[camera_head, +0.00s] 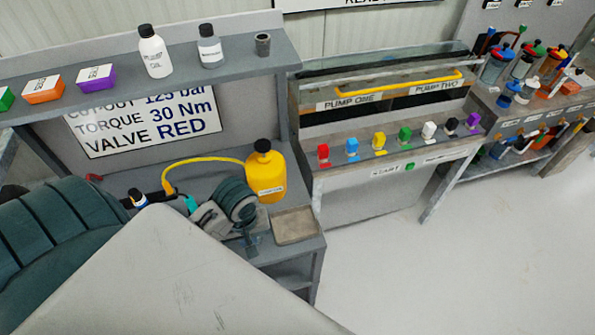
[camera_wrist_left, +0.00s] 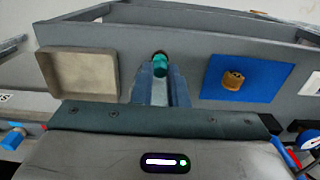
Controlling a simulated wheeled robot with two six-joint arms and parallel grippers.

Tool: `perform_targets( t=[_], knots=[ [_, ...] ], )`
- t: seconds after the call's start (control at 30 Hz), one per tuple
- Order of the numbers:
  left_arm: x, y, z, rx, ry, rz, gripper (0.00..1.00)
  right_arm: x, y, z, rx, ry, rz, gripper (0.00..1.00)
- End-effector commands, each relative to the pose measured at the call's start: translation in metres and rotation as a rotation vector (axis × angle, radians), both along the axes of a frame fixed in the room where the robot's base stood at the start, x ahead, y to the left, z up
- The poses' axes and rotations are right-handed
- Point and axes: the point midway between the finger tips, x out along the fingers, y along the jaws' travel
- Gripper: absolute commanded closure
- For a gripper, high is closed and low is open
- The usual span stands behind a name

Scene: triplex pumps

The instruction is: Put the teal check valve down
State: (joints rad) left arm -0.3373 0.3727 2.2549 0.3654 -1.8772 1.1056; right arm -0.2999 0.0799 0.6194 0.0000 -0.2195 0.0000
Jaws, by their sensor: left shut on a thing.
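In the left wrist view, the teal check valve (camera_wrist_left: 160,62) is between the fingertips of my left gripper (camera_wrist_left: 160,72). The gripper is shut on it. Its upper end looks dark and round. It is over the grey bench, between the tan tray (camera_wrist_left: 75,72) and a blue mat (camera_wrist_left: 242,77). I cannot tell whether it touches the bench. In the head view, my left gripper (camera_head: 250,243) points down just left of the tray (camera_head: 296,226), and the valve in its fingers cannot be made out. My right gripper is not in view.
A brass-coloured part (camera_wrist_left: 233,80) sits on the blue mat. A yellow jug (camera_head: 265,172) with a yellow hose (camera_head: 205,161) stands behind the gripper. A shelf (camera_head: 215,77) with bottles and boxes hangs above. The tray looks empty.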

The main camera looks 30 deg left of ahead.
Motion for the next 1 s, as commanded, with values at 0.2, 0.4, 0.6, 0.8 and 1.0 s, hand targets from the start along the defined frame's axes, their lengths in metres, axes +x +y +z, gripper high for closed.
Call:
perform_targets(
  t=[0.2, 0.4, 0.6, 0.8, 1.0],
  knots=[
    [0.055, -0.016, 0.000, -0.009, -0.004, 0.003, 1.00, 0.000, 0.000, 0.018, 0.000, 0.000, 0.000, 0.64],
    [0.105, -0.029, -0.005, -0.007, -0.002, 0.001, 1.00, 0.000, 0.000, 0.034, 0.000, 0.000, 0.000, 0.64],
    [0.133, -0.036, -0.011, -0.004, -0.002, 0.000, 1.00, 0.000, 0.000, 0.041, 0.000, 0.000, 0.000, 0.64],
    [0.145, -0.039, -0.016, -0.003, 0.003, 0.000, 1.00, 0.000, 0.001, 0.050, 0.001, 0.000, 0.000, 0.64],
    [0.144, -0.039, -0.044, -0.003, 0.001, -0.001, 1.00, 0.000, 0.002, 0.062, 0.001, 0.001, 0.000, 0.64]
  ],
)
